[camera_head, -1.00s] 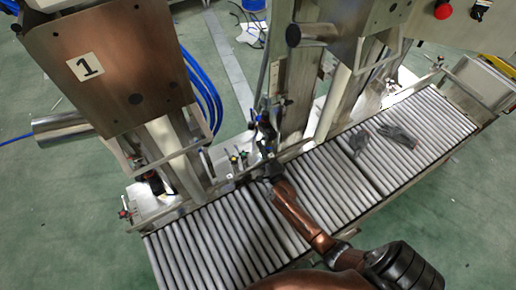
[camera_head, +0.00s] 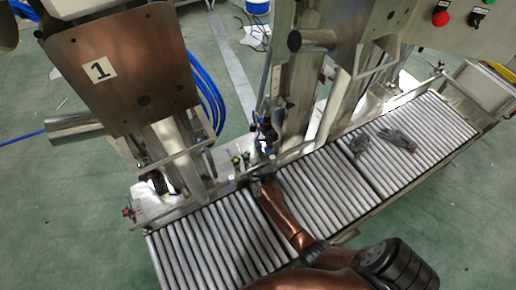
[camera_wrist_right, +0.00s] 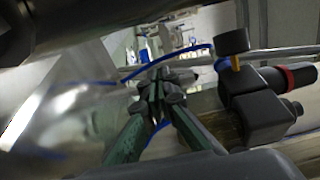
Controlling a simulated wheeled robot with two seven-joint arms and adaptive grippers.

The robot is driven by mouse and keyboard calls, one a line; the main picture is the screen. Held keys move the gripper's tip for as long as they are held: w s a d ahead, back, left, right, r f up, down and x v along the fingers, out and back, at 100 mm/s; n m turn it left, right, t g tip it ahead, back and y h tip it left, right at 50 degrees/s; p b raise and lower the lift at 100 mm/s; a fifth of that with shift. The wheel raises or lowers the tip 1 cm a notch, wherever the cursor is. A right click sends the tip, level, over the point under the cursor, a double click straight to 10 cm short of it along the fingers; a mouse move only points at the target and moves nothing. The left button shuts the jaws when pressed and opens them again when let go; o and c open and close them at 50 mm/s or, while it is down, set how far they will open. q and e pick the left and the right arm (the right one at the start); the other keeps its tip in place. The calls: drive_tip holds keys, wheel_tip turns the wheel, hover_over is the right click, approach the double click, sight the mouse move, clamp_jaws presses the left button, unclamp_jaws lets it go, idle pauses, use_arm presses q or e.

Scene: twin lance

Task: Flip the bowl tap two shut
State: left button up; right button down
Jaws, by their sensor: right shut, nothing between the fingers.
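My right gripper (camera_head: 262,168) is at the back edge of the conveyor, beside the steel column, with its arm reaching in from the lower right. In the right wrist view its two green-and-black fingers (camera_wrist_right: 160,92) meet at the tips, shut and empty. Small fittings with coloured handles (camera_head: 240,158) stand just left of the gripper; I cannot tell which one is bowl tap two. In the wrist view a black fitting (camera_wrist_right: 262,108) with a round black knob (camera_wrist_right: 232,42) and a red ring is right of the fingers, apart from them. My left gripper is not seen.
The roller conveyor (camera_head: 325,180) runs below, with grey gloves (camera_head: 398,138) lying on its right part. A copper-coloured panel marked 1 (camera_head: 120,75) overhangs at left. A blue hose (camera_wrist_right: 165,62) crosses behind the fingertips. Steel columns stand close around the gripper.

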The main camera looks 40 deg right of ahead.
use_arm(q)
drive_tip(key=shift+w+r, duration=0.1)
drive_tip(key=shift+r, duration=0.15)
use_arm(e)
drive_tip(key=shift+w, duration=0.2)
idle(0.3)
drive_tip(key=shift+a, duration=0.1)
